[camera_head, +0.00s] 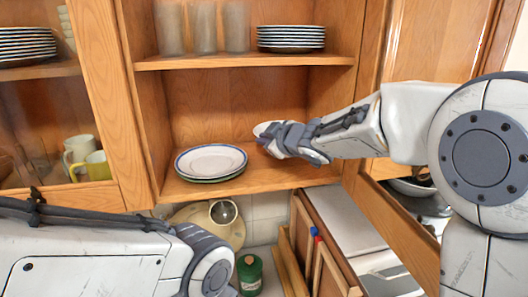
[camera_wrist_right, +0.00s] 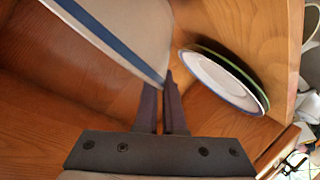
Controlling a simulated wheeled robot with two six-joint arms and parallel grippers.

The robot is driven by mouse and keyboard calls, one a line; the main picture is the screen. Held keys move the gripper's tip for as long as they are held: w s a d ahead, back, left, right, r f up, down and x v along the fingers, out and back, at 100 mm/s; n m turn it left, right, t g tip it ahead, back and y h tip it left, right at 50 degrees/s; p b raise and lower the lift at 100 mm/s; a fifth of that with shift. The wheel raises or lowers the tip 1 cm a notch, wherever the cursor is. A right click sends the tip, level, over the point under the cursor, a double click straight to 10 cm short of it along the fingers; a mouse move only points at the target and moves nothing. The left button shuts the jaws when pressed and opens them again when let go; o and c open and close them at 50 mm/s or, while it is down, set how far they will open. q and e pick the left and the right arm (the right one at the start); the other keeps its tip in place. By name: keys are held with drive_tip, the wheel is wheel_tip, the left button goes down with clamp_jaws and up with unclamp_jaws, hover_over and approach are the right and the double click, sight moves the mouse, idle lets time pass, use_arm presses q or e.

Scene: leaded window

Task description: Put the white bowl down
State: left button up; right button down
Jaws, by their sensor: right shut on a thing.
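The white bowl (camera_head: 263,128) shows only as a small pale edge at the tip of my right gripper (camera_head: 268,142), inside the open cupboard. In the right wrist view, the bowl (camera_wrist_right: 122,32) is large at the top, white with a blue band, and tilted. The fingers of my right gripper (camera_wrist_right: 163,88) are shut on its edge. The bowl is above the lower cupboard shelf (camera_head: 262,182); I cannot tell whether it touches the shelf. My left arm is at the lower left, but its gripper is not in view.
A stack of blue-rimmed plates (camera_head: 211,161) lies on the same shelf, left of my right gripper; it also shows in the wrist view (camera_wrist_right: 222,80). Glasses (camera_head: 203,27) and more plates (camera_head: 291,38) stand on the shelf above. The open right door (camera_head: 440,45) is beside my right arm.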

drive_tip(key=shift+f, duration=1.7)
drive_tip(key=c, duration=1)
unclamp_jaws()
drive_tip(key=shift+f, duration=0.1)
